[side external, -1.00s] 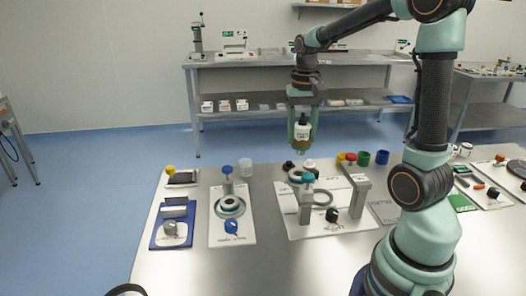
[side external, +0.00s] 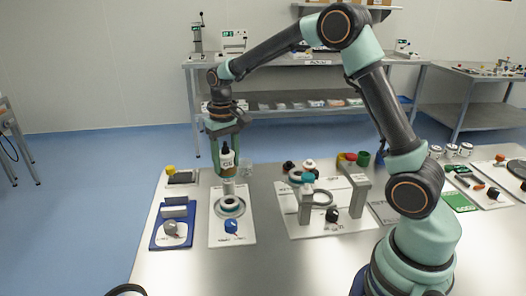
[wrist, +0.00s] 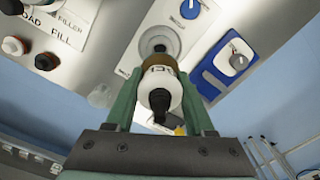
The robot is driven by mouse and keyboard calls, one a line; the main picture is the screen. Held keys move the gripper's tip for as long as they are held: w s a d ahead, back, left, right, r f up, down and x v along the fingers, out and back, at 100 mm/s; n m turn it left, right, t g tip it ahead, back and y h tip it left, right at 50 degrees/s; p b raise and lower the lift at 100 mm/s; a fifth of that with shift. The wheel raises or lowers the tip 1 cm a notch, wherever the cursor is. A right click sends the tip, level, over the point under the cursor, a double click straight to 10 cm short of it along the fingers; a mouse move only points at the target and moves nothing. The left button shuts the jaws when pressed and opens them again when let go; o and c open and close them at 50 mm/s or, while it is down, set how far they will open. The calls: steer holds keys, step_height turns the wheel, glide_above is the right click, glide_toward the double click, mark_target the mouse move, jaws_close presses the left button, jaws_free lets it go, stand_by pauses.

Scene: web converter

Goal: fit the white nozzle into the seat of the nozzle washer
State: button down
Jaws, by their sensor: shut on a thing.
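My gripper (side external: 227,167) is shut on the white nozzle (side external: 227,159), a white-labelled piece with a black tip pointing up and a brownish lower part. The wrist view shows the nozzle (wrist: 161,88) between the two green fingers. The nozzle washer (side external: 218,236) is a white panel with a grey ring-shaped seat (side external: 230,207) and a blue knob. The nozzle is upright above the seat. A pale cylindrical part shows between them; whether it touches the seat is hard to tell. In the wrist view the seat (wrist: 160,38) is partly hidden behind the nozzle.
A blue panel with a grey knob (side external: 170,229) lies left of the washer. A fixture with two grey uprights (side external: 305,205) stands to the right. A clear cup (side external: 245,169) stands close behind the washer. The front of the table is bare.

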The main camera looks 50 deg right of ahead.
mark_target(228, 180)
steer(key=shift+f, duration=0.15)
steer(key=shift+f, duration=2.7)
steer(key=shift+f, duration=1.85)
stand_by(0.4)
steer(key=shift+c, duration=0.9)
jaws_free()
step_height(228, 180, up, 11)
steer(key=shift+r, duration=0.55)
